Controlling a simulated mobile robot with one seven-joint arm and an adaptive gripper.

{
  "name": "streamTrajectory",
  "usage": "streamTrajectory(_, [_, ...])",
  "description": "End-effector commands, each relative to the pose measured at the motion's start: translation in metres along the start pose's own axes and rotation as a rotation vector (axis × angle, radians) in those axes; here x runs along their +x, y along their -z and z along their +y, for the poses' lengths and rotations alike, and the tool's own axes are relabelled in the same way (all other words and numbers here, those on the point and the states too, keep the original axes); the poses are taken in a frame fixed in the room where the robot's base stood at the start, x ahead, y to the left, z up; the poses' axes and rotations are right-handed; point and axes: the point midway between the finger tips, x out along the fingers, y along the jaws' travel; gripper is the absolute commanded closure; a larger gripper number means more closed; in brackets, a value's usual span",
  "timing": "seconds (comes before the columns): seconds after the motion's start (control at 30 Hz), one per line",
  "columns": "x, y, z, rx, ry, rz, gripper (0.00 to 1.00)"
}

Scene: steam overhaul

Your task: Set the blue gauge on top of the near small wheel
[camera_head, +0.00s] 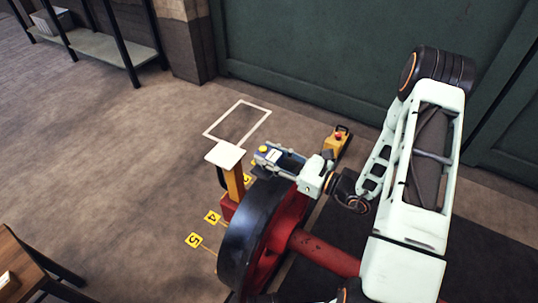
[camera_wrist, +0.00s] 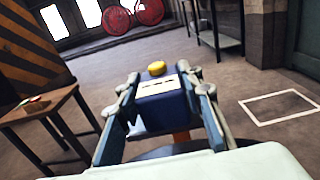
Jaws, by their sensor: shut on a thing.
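My gripper (camera_head: 280,160) is shut on the blue gauge (camera_head: 266,154), a small blue block with a pale face and a yellow knob. The gauge also shows in the wrist view (camera_wrist: 160,102), between the two fingers (camera_wrist: 163,108). In the head view it appears above the far edge of a wheel with a black rim (camera_head: 238,245) and red inner side. Whether gauge and wheel touch cannot be told. The wheel's lower part is cut off by the frame, and I cannot tell whether it is the near small wheel.
An orange post with a white top plate (camera_head: 226,155) stands close left of the gauge. A red axle (camera_head: 325,253) runs right from the wheel. A wooden table (camera_head: 18,265) stands at left; floor between is mostly clear.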

Motion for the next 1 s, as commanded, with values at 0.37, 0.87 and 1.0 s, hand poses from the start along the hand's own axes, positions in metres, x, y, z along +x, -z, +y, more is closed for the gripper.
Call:
streamTrajectory(0.37, [0.000,0.022,0.002,0.001,-0.011,-0.003,1.00])
streamTrajectory(0.87, [0.000,0.078,0.002,-0.001,-0.010,-0.004,1.00])
streamTrajectory(1.0, [0.000,0.084,0.001,-0.002,-0.010,-0.004,1.00])
